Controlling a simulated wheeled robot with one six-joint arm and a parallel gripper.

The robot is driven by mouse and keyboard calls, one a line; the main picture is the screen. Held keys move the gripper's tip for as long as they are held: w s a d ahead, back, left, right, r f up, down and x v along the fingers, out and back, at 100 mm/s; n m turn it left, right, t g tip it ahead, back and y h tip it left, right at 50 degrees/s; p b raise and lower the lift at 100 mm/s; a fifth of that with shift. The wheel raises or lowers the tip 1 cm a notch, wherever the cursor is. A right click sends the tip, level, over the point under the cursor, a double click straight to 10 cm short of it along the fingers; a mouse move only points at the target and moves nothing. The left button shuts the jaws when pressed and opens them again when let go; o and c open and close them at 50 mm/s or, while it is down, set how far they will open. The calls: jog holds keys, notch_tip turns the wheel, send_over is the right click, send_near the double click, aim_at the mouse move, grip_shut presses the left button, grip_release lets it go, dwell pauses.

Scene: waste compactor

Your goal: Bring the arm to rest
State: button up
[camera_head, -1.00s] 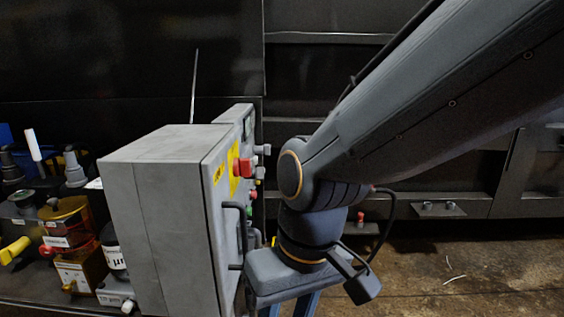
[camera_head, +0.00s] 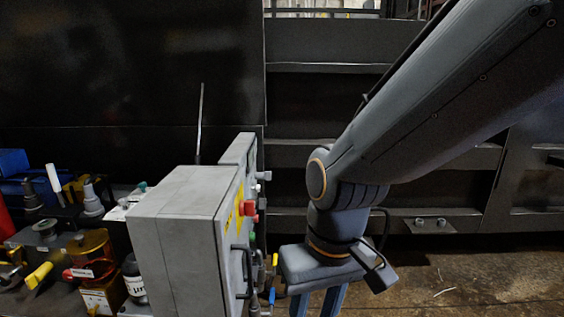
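My arm comes in from the upper right and bends down at the wrist. My gripper (camera_head: 318,302) hangs below the wrist, pointing down, at the bottom edge of the head camera view. Two blue-grey fingers show side by side with a gap between them, but their tips are cut off by the frame. I see nothing between the visible parts of the fingers. The gripper is just right of a grey control box (camera_head: 182,232).
The control box has a red button (camera_head: 250,208) and a black handle on its right side. Valves with yellow handles (camera_head: 38,275) and bottles stand at left. A dark metal wall (camera_head: 130,70) is behind. The floor (camera_head: 470,275) at right is mostly clear.

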jog(key=s+d+r+m+h+p, duration=0.1)
jog(key=s+d+r+m+p, duration=0.1)
jog(key=d+r+p, duration=1.2)
notch_tip(320, 180, up, 3)
jog(key=m+p, duration=0.1)
jog(key=p, duration=0.6)
jog(key=shift+d+m, duration=0.25)
jog(key=shift+m, duration=0.15)
dwell(0.6)
